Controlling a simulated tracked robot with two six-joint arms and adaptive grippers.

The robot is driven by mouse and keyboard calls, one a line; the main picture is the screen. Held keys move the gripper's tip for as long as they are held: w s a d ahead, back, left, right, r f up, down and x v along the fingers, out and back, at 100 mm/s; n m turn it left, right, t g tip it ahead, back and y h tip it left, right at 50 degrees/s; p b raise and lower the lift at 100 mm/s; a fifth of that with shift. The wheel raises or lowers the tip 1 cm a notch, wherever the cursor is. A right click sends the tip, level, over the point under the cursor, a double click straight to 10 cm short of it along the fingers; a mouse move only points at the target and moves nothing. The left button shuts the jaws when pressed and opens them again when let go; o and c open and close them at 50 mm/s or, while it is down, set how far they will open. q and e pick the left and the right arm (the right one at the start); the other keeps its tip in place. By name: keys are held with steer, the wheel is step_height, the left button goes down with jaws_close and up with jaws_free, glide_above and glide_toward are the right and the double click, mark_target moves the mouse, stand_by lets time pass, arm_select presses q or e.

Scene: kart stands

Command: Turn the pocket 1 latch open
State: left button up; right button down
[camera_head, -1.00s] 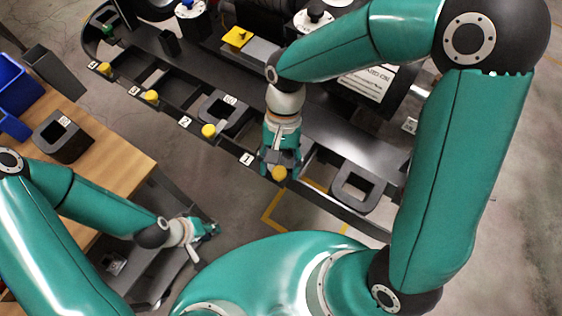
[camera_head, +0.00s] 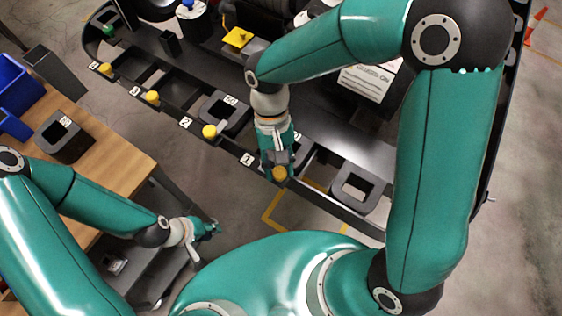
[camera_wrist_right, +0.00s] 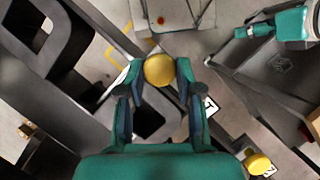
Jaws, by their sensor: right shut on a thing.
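The pocket 1 latch has a round yellow knob (camera_head: 279,174) at the front edge of the kart's side pod, right of the label 1 (camera_head: 247,160). In the right wrist view the knob (camera_wrist_right: 159,70) sits between the fingertips of my right gripper (camera_wrist_right: 157,80). My right gripper (camera_head: 278,165) points down and is shut on the knob. The latch's lever below the knob is hidden. My left gripper (camera_head: 208,229) hangs low beside the wooden table, away from the latch; its fingers are too small to tell open or shut.
More yellow latch knobs (camera_head: 209,131) line the tray to the left. Black square blocks sit in pockets, one (camera_head: 353,187) right of my right gripper. A wooden table (camera_head: 108,165) with a black block (camera_head: 62,138) and blue bins (camera_head: 18,88) stands at the left.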

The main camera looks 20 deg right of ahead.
steer(key=c, duration=0.8)
jaws_free()
steer(key=v, duration=1.2)
